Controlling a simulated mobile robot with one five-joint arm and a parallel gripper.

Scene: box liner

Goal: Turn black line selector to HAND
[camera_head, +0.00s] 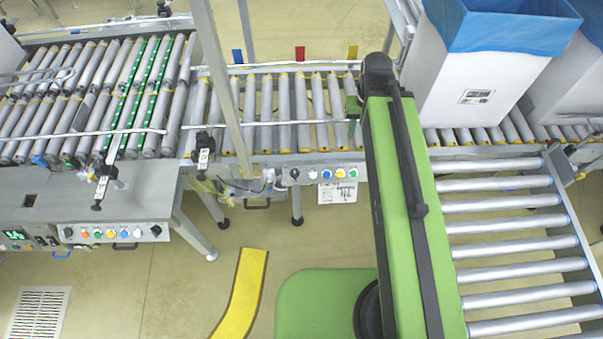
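A black selector knob (294,174) is at the left end of the button strip under the middle roller conveyor. Its pointer and labels are too small to read. Another dark knob (68,232) is at the left end of the button strip on the left conveyor's front panel. I cannot tell which is the line selector or where either points. My green and black arm stands right of the middle strip, its upper end over the conveyor. My gripper cannot be made out.
A paper label (337,193) hangs below. White boxes with blue liners (500,25) stand on rollers at the right. A yellow floor stripe (240,293) crosses the clear floor in front.

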